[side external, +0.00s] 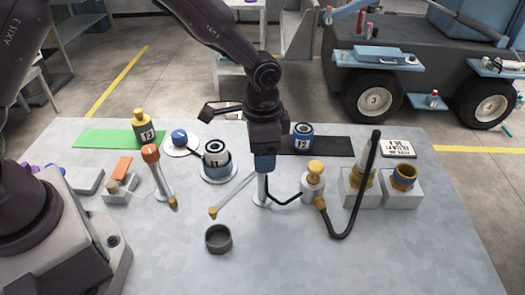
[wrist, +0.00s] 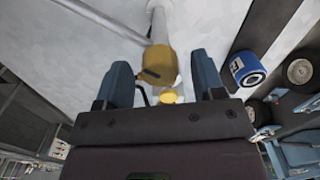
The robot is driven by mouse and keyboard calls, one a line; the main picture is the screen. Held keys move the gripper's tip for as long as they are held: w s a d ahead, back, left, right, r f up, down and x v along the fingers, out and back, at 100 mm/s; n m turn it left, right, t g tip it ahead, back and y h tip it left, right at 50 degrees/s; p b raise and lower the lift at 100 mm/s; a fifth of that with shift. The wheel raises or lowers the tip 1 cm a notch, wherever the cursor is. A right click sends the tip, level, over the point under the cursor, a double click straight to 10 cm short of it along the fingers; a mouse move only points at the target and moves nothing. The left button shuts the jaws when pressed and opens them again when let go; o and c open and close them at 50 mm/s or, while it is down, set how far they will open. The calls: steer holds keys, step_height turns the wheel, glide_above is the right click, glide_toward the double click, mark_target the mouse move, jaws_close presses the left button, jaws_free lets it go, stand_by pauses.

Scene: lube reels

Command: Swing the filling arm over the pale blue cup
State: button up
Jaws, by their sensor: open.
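My gripper (side external: 264,166) points down over the upright post (side external: 262,191) of the filling arm. The filling arm (side external: 236,194) is a thin white pipe slanting front-left from the post to a yellow tip (side external: 212,212). In the wrist view my gripper (wrist: 160,74) is open, with a yellow piece (wrist: 158,64) between its blue fingers; I cannot tell whether they touch it. A dark grey cup (side external: 218,239) stands in front, near the yellow tip.
A yellow-topped pump (side external: 313,183) with a black hose is right of the post. Two pale blocks (side external: 368,190) hold a nozzle and a brown-blue jar. A blue can (side external: 302,139) stands on a black mat behind; it also shows in the wrist view (wrist: 247,69). The front right table is clear.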

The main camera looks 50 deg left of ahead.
steer(key=shift+f, duration=0.3)
jaws_close()
